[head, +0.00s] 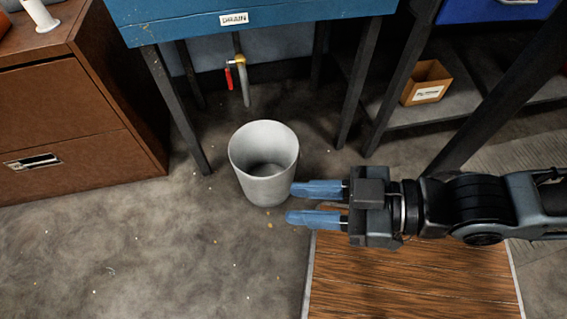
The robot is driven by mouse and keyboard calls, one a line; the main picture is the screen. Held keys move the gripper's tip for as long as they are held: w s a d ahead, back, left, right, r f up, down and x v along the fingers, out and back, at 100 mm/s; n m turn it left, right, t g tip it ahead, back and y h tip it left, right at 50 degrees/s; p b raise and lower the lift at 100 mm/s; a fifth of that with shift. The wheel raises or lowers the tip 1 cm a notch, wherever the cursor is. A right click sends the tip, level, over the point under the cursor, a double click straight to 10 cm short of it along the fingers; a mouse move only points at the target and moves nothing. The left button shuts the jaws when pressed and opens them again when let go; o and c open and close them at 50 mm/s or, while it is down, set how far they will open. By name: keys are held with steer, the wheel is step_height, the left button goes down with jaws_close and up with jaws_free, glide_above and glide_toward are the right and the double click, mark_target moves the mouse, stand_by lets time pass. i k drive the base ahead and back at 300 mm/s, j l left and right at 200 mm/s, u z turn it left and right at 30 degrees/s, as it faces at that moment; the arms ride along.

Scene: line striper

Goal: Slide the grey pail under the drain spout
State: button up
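The grey pail (262,185) stands upright on the floor near the middle of the head view, open at the top. It looks empty inside. The drain spout (244,88) hangs below the blue tank labelled DRAIN, with a brass valve (239,60) and a red handle (229,79). The pail's rim appears just below the spout's end in the picture, nearer to me. My gripper (316,204) comes from the right with its two blue fingers apart and nothing between them. The fingertips are at the pail's lower right side; I cannot tell whether they touch it.
Dark table legs (176,108) stand left and right of the spout. A brown drawer cabinet (75,120) is at the left. A cardboard box (427,83) sits on a low shelf at the right. A wooden board (410,275) lies below my arm. The floor at lower left is mostly clear.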

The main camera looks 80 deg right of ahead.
mark_target(263, 155)
steer(key=i+j, duration=0.3)
steer(key=j, duration=0.15)
steer(key=i+j, duration=0.35)
steer(key=j, duration=0.15)
steer(key=i+j, duration=0.3)
steer(key=j, duration=0.15)
steer(key=j+z, duration=0.1)
steer(key=z, duration=1.6)
steer(key=i+j, duration=0.05)
